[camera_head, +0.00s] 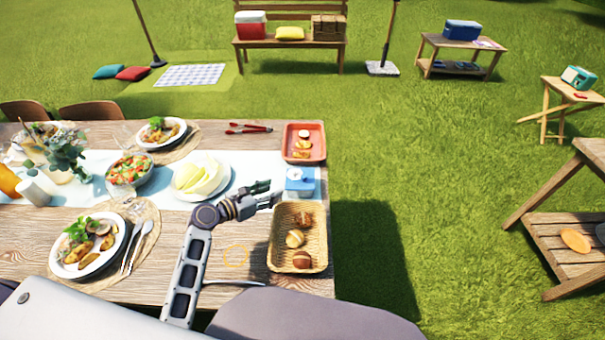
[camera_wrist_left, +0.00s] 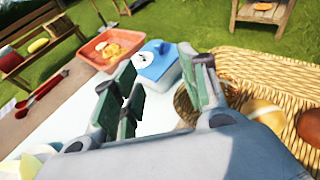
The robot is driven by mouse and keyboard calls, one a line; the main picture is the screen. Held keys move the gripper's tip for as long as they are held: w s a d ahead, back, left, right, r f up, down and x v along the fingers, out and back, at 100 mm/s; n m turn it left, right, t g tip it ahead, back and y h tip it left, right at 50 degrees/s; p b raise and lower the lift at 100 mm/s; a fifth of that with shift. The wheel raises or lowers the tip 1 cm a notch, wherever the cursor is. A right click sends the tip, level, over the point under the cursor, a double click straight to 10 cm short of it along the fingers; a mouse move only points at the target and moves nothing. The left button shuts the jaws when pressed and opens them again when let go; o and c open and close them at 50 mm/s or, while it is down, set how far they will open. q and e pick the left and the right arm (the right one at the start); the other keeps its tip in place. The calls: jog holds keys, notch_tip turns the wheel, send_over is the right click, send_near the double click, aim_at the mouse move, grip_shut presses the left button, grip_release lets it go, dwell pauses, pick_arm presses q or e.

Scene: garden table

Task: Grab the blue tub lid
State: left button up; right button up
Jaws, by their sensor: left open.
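The blue tub lid (camera_head: 300,174) sits on a small white tub (camera_head: 299,191) near the right end of the table. My left gripper (camera_head: 275,193) is open and just left of the tub, reaching in above the table. In the left wrist view its green-padded fingers (camera_wrist_left: 160,95) are spread with nothing between them. I cannot tell if a finger touches the tub. My right gripper is not in view.
A wicker basket of bread rolls (camera_head: 278,250) lies just in front of the tub. A red tray (camera_head: 290,150) stands behind it, red tongs (camera_head: 249,128) behind left. A plate of pale wedges (camera_head: 226,191) is to the left. The table's right edge is close by.

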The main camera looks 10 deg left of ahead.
pick_arm(q)
jog(key=shift+w+r, duration=0.1)
jog(key=shift+w, duration=0.05)
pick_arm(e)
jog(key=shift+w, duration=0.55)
pick_arm(q)
jog(key=shift+w, duration=0.1)
send_near(303, 177)
jog(key=w+d, duration=0.1)
jog(key=w, duration=0.1)
jog(key=shift+w+d+f, duration=0.4)
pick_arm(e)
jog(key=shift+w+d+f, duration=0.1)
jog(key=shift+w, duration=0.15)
pick_arm(q)
jog(key=shift+x, duration=2.6)
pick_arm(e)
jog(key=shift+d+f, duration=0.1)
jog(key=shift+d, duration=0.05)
